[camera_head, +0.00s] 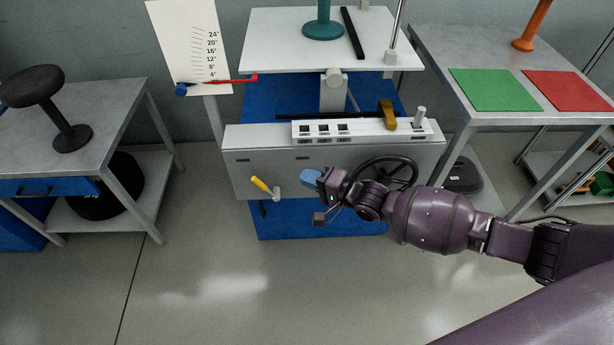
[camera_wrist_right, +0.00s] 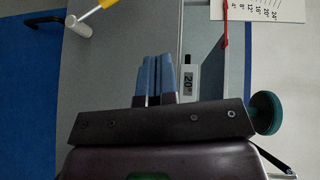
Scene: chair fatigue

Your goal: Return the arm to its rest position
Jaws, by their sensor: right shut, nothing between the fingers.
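My right arm (camera_head: 435,219) is purple and reaches in from the right of the head view, stretched out in front of the test machine. Its right gripper (camera_head: 311,179) has blue fingertips and is in front of the machine's grey front panel, right of a yellow-handled crank. In the right wrist view the blue fingers (camera_wrist_right: 155,78) are together with nothing between them. My left gripper is not in the head view.
The test machine's front panel (camera_head: 275,178) carries the yellow-handled crank (camera_head: 262,187) and a black handwheel (camera_head: 410,165), partly behind my arm. A grey table (camera_head: 125,105) with a black stool stands left. Another table (camera_head: 440,50) holds green (camera_head: 495,89) and red (camera_head: 568,90) mats. The front floor is clear.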

